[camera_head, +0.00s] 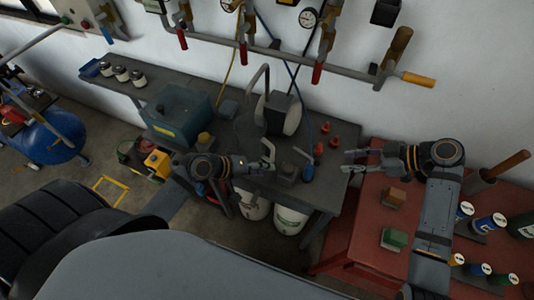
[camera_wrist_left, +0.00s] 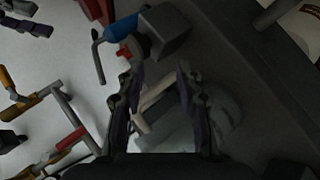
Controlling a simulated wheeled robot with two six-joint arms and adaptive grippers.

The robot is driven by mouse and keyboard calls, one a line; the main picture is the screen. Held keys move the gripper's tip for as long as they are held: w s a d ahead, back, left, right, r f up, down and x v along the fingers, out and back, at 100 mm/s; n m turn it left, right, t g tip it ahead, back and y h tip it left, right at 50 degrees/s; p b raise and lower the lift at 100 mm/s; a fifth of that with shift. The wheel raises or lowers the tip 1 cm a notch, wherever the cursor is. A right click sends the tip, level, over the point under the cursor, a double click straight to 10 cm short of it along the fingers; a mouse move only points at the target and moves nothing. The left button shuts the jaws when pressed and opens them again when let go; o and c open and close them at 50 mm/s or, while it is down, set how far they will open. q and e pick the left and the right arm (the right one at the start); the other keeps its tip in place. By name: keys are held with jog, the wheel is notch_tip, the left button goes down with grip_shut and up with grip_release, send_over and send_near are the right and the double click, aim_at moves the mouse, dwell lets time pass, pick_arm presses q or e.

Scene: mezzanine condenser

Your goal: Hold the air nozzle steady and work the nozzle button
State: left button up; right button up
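The air nozzle (camera_head: 308,172) appears as a small blue-handled piece on the dark bench, beside a dark block (camera_head: 287,172). In the left wrist view the blue nozzle (camera_wrist_left: 121,28) shows a thin bent metal tube and lies against the dark block (camera_wrist_left: 165,30). Its button cannot be made out. My left gripper (camera_head: 270,158) is open and empty, left of the block and apart from the nozzle. Its spread fingers (camera_wrist_left: 158,82) also show in the wrist view. My right gripper (camera_head: 347,162) is open and empty, right of the nozzle and apart from it.
Red cone-like pieces (camera_head: 327,127) stand behind the nozzle. A red table (camera_head: 364,250) on the right bears blocks and cans. Pipes with valves (camera_head: 300,58) run along the wall.

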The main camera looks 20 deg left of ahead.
aim_at(298, 151)
pick_arm(q)
notch_tip(298, 151, up, 8)
jog(key=w+d+n+t+h, duration=0.1)
jog(key=d+t+h, duration=0.1)
jog(key=x, duration=1)
jog(key=shift+w+a+f, duration=0.1)
jog(key=shift+w+a, duration=0.05)
jog(key=shift+w, duration=0.15)
pick_arm(e)
jog(key=shift+d, duration=0.1)
pick_arm(q)
jog(key=shift+c, duration=0.3)
grip_shut()
pick_arm(e)
grip_shut()
dwell(0.3)
dwell(1.2)
